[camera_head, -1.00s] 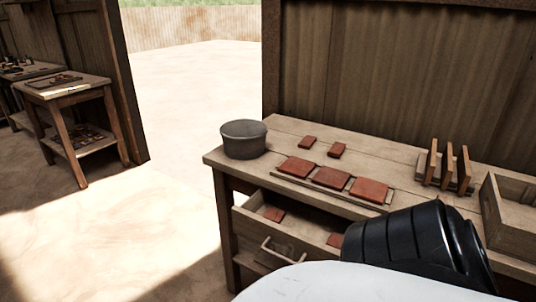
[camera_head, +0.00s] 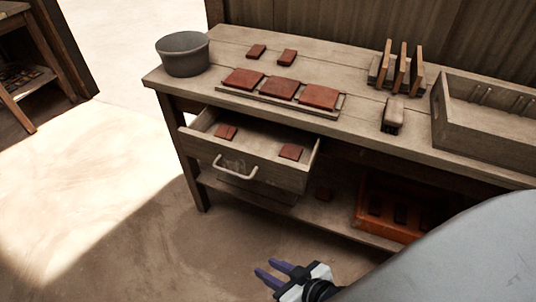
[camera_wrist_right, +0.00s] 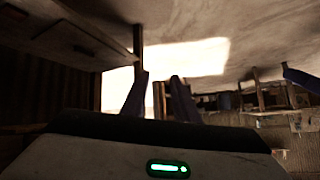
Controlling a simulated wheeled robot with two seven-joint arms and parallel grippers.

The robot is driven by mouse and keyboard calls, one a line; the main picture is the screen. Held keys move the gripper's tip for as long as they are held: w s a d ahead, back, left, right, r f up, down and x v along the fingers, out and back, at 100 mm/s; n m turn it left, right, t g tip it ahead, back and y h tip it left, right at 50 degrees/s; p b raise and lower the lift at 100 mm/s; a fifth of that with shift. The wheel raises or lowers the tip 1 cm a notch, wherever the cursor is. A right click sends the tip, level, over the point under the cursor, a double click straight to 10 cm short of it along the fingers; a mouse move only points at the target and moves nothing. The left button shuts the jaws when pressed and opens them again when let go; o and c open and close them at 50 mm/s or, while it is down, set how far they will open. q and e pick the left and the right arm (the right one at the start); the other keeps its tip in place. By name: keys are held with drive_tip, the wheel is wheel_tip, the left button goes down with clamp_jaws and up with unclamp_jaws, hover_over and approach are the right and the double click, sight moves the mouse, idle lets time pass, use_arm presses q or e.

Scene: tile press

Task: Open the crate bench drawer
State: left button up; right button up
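The crate bench drawer (camera_head: 268,164) stands pulled out from under the left part of the wooden bench top. Its pale curved handle (camera_head: 236,174) is on the front board, and two red tiles lie inside it. My right gripper (camera_head: 268,268) is low in front of the bench, below and apart from the handle. Its two dark blue fingers are spread with a gap between them and hold nothing. The fingers also show apart in the right wrist view (camera_wrist_right: 158,98). My left gripper is not in view.
An orange crate (camera_head: 385,232) sits on the lower shelf. Floor at left is clear.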

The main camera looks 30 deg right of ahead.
drive_tip(key=w+d+r+m+t+y+b, duration=0.15)
drive_tip(key=w+m+t+b, duration=0.25)
drive_tip(key=w, duration=0.4)
drive_tip(key=m+t+y+b, duration=0.2)
drive_tip(key=m+t+b, duration=0.1)
drive_tip(key=m+t, duration=0.2)
approach(230, 171)
drive_tip(key=shift+t, duration=0.3)
drive_tip(key=x, duration=0.5)
drive_tip(key=f+x, duration=0.1)
drive_tip(key=x, duration=0.2)
drive_tip(key=shift+w+a+r, duration=0.15)
drive_tip(key=shift+w, duration=0.15)
drive_tip(key=shift+w+a+r, duration=0.1)
drive_tip(key=shift+w+a, duration=0.15)
drive_tip(key=shift+w, duration=0.4)
clamp_jaws()
